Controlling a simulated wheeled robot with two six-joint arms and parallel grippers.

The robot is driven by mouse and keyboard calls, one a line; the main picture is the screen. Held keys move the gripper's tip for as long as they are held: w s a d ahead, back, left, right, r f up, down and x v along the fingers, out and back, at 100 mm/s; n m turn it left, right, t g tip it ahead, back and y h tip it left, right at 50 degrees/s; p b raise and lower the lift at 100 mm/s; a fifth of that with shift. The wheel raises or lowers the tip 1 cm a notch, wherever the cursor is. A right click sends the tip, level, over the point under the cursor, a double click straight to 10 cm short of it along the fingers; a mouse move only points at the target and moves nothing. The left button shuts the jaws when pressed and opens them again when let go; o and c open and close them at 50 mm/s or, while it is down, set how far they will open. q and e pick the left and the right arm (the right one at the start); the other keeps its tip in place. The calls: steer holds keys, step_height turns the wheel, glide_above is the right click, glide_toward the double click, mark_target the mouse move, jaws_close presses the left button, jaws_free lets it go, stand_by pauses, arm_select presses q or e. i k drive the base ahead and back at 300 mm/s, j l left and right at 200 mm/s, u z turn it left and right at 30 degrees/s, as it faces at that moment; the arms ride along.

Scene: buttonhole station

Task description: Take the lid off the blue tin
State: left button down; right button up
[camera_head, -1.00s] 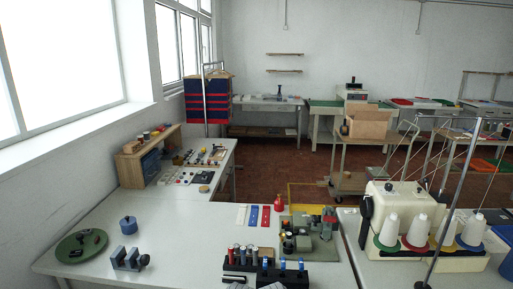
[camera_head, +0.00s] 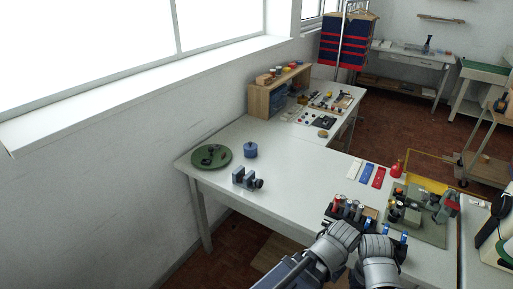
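The blue tin (camera_head: 250,150) stands upright on the white table, near its back left edge. It is a small round tin with its lid on, and a small knob shows on top. Two grey arm parts of mine show at the bottom centre, in front of the table's near edge, well to the right of the tin and nearer to me. No gripper fingers can be made out, so neither gripper shows as holding anything.
A green round tray (camera_head: 228,160) with dark parts lies left of the tin. A grey clamp-like block (camera_head: 246,180) stands in front. A rack of small cylinders (camera_head: 350,210) is beside my arms. Table between tin and rack (camera_head: 295,185) is clear.

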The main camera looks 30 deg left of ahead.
mark_target(250, 145)
steer(key=i+j+z, duration=0.2)
steer(key=j, duration=0.75)
steer(key=i+j+z, duration=0.2)
steer(key=j, duration=0.8)
steer(key=j+z, duration=0.2)
steer(key=j, duration=0.75)
